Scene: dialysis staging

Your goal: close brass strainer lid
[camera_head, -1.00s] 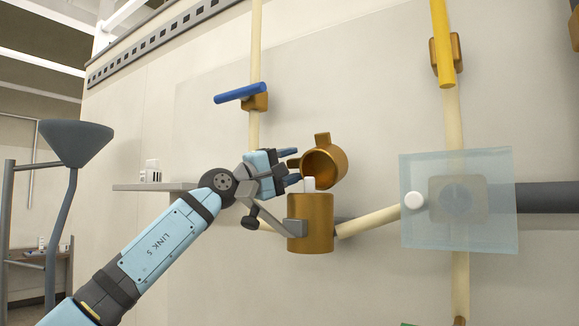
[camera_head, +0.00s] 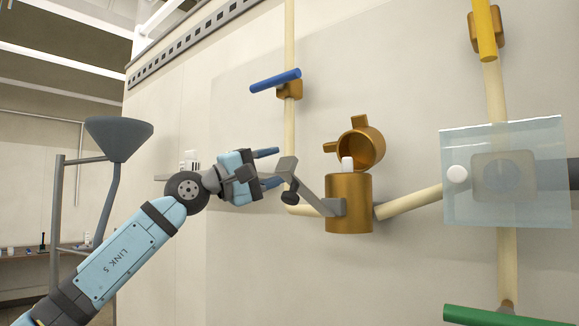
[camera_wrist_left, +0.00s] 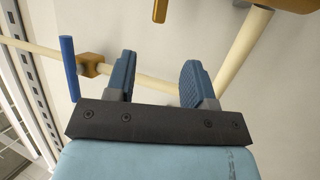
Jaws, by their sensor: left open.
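The brass strainer (camera_head: 349,207) is an upright cup on the pipe at the wall. Its brass lid (camera_head: 362,143) stands open, tipped up above the cup with its hollow inside showing. A tab sticks out from the lid's left and another from its top. A white piece (camera_head: 347,163) shows at the cup's mouth. My left gripper (camera_head: 270,167) is open and empty, left of the lid and apart from it. In the left wrist view its fingers (camera_wrist_left: 160,85) have nothing between them but wall and pipe; brass parts are cut off at the top edge. My right gripper is not in view.
A grey bracket with a dark knob (camera_head: 289,198) juts left from the strainer, close to my fingers. A blue-handled valve (camera_head: 275,81) sits above. A clear panel (camera_head: 540,190) stands at the right, a green bar (camera_head: 490,316) below it. A grey funnel (camera_head: 119,137) is at left.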

